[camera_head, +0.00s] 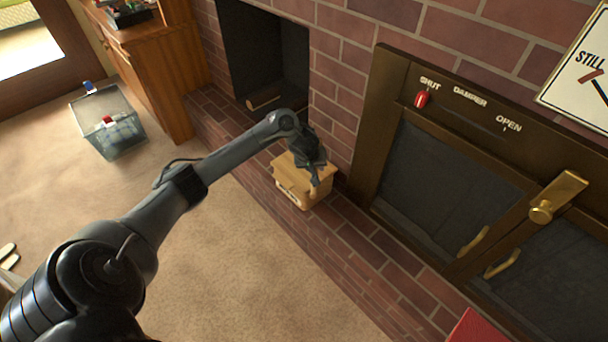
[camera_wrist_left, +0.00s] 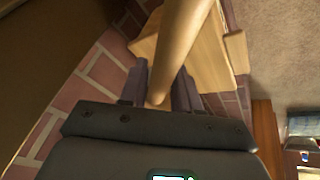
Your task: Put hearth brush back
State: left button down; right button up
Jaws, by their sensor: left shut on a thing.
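My left gripper (camera_head: 310,160) is above the wooden box (camera_head: 292,187) on the brick hearth. In the left wrist view, my left gripper (camera_wrist_left: 163,85) is shut on a round, tan wooden handle, which I take to be the hearth brush (camera_wrist_left: 181,40). The handle runs out from between the fingers, over the pale wooden box (camera_wrist_left: 208,62). The bristle end is not visible, and I cannot tell whether the brush touches the box. In the head view the gripper hides the brush. My right gripper is in neither view.
The brick hearth ledge (camera_head: 365,238) runs along the wall. A fireplace opening (camera_head: 262,50) with a log is behind my arm. Brass-handled doors (camera_head: 445,190) are at right. A red object (camera_head: 478,328) is at the bottom right.

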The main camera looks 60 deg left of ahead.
pick_arm(q)
jog(key=a+f+b, duration=0.2)
jog(key=a, duration=0.1)
jog(key=a+f+b, duration=0.1)
jog(key=shift+a+f, duration=0.1)
jog(key=shift+a, duration=0.3)
jog(key=shift+a+f+b, duration=0.25)
jog(key=shift+a+b, duration=0.1)
jog(key=shift+a, duration=0.3)
notch_tip(320, 180, down, 4)
jog(key=b, duration=0.3)
jog(key=shift+b, duration=0.3)
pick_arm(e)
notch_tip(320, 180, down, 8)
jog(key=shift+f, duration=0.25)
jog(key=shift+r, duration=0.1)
pick_arm(q)
jog(key=c, duration=0.8)
grip_release()
jog(key=shift+f, duration=0.15)
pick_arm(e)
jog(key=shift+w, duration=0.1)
